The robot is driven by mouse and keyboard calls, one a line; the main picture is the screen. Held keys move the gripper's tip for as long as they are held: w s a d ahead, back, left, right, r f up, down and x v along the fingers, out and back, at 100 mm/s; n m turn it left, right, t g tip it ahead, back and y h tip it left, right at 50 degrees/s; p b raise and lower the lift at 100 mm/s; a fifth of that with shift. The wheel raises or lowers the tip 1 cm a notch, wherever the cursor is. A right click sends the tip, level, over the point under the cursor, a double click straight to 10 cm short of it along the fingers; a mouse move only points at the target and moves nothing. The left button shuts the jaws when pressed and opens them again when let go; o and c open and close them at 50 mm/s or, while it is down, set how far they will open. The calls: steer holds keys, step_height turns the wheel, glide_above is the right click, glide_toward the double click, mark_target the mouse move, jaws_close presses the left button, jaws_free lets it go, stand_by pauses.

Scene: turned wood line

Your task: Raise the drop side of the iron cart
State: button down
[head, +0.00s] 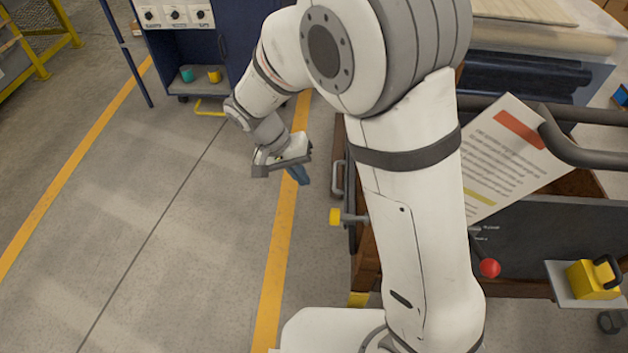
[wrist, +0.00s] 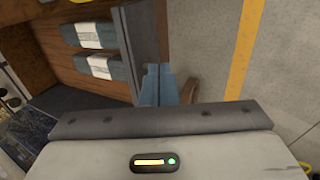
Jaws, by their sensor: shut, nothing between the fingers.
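The iron cart (head: 525,235) stands at the right in the head view, a dark grey panel on its near side and brown wood below. Its left side is mostly behind my arm; a grey bar handle (head: 337,178) and a yellow knob (head: 335,217) show at that edge. I cannot tell from this which part is the drop side or how it stands. My gripper (head: 301,177) is beside the cart's left edge, blue fingers pointing down, shut and empty. In the wrist view the fingers (wrist: 159,72) are close to a grey upright strip (wrist: 147,32); contact is unclear.
A sheet with a red band (head: 520,150) and a dark tube rail (head: 590,155) are on the cart. A red ball knob (head: 489,268) and a yellow block (head: 590,280) are at its near side. A blue cabinet (head: 185,50) stands behind. Floor left of the cart is clear.

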steer(key=d+f+b, duration=0.3)
steer(key=d+f, duration=0.5)
steer(key=shift+s, duration=0.15)
